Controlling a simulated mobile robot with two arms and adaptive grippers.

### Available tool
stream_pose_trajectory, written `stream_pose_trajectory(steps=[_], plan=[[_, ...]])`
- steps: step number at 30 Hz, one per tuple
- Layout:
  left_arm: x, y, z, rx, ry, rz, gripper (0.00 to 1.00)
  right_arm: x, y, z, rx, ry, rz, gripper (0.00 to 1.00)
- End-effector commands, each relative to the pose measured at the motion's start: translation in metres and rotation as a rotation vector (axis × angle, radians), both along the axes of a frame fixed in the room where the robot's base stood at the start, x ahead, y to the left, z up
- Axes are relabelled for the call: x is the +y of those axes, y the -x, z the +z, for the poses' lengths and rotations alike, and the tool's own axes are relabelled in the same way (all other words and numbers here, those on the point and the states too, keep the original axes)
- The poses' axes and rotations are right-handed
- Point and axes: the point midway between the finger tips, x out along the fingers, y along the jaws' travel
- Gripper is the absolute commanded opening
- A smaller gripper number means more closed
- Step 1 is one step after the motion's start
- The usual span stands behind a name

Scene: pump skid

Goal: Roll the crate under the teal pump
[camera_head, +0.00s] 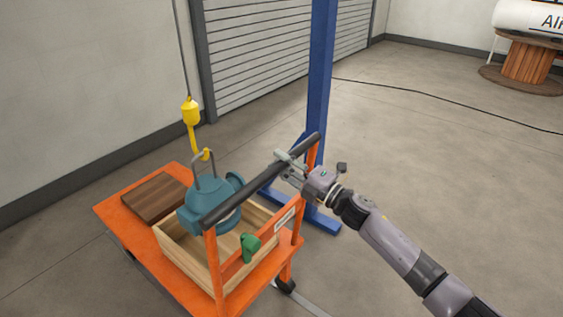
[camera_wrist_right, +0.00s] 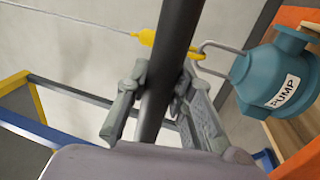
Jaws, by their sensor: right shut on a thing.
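The open wooden crate (camera_head: 192,262) rides on an orange cart (camera_head: 115,212). The teal pump (camera_head: 203,210) hangs by its loop from a yellow hook (camera_head: 206,154) and overlaps the crate's opening in the head view; I cannot tell how much clearance lies between them. The pump, labelled PUMP, also shows in the right wrist view (camera_wrist_right: 258,78). My right gripper (camera_head: 285,163) is shut around the cart's dark handle bar (camera_head: 240,194), near its far end. The bar runs between the fingers in the wrist view (camera_wrist_right: 172,50). My left gripper is out of view.
A dark wooden board (camera_head: 154,197) lies on the cart beside the crate. A green item (camera_head: 250,247) sits at the cart's handle end. A blue post (camera_head: 320,90) with floor legs stands close behind the handle. A black cable (camera_head: 440,96) crosses the open floor at right.

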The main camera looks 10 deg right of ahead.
Motion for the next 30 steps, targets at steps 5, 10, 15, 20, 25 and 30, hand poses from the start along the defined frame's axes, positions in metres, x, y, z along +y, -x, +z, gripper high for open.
stream_pose_trajectory(steps=[5, 10, 15, 20, 25, 30], plan=[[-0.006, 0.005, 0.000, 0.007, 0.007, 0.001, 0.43, -0.001, 0.000, -0.002, 0.003, 0.002, -0.002, 0.00], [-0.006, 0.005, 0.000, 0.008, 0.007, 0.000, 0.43, -0.001, 0.000, -0.001, 0.002, 0.001, -0.002, 0.31], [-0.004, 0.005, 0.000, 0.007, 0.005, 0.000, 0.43, 0.000, 0.000, -0.001, 0.001, 0.000, -0.002, 0.42], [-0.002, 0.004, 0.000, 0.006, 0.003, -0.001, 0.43, 0.000, 0.000, 0.000, 0.000, 0.000, -0.001, 0.43], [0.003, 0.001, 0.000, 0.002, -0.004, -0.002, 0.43, -0.002, 0.001, -0.001, 0.000, 0.000, -0.001, 0.43], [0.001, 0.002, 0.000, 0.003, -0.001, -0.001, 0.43, -0.015, 0.016, -0.005, 0.003, 0.002, -0.002, 0.43]])
